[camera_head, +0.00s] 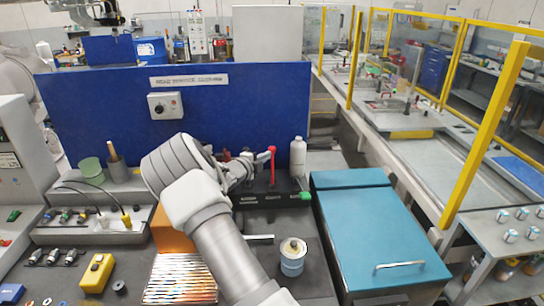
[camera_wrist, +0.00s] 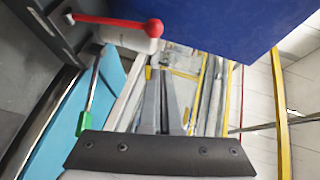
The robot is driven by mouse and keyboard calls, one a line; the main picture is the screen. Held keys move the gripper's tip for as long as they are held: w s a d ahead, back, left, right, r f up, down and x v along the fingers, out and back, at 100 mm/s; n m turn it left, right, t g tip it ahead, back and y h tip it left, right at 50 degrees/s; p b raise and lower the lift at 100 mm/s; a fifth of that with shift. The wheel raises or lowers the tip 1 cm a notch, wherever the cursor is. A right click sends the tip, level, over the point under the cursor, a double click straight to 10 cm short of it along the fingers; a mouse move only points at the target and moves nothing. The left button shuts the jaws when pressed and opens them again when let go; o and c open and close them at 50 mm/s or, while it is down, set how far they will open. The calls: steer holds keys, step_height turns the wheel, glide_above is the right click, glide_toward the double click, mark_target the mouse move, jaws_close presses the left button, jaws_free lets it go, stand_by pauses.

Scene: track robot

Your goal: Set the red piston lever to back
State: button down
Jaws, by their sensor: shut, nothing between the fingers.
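The red piston lever (camera_head: 271,158) stands upright from a black slotted unit (camera_head: 262,199) against the blue panel. In the wrist view the red lever (camera_wrist: 115,22) runs across the upper left and ends in a round red knob. My gripper (camera_wrist: 164,75) is shut and empty. In the wrist view its fingers lie below and to the right of the knob, apart from it. In the head view my gripper is just left of the lever, and my arm hides most of it.
A green-handled lever (camera_head: 305,196) projects from the unit's right end. A white bottle (camera_head: 298,158) stands close behind the red lever. A teal-lidded box (camera_head: 372,235) is at right. A can (camera_head: 292,262) stands in front. The blue panel (camera_head: 255,115) closes off the back.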

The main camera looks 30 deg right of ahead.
steer(key=v, duration=0.5)
steer(key=shift+r, duration=0.25)
steer(key=s+a+r+m+g+y+b, duration=0.1)
steer(key=s+r+m+g+y, duration=0.15)
steer(key=s+m, duration=0.5)
steer(key=s+a+r+m+g+y, duration=0.1)
steer(key=s+a+r+m, duration=0.15)
steer(key=s+m, duration=0.45)
steer(key=s+a+r+m+g+y+b, duration=0.1)
steer(key=s+r+m+y, duration=0.15)
steer(key=s+m, duration=0.45)
steer(key=s+a+r+m+t+y+b, duration=0.1)
steer(key=s+a+m+y, duration=0.6)
steer(key=s+a+m, duration=1.2)
step_height(320, 180, up, 2)
steer(key=m+t, duration=0.1)
steer(key=m, duration=0.2)
steer(key=shift+y, duration=0.3)
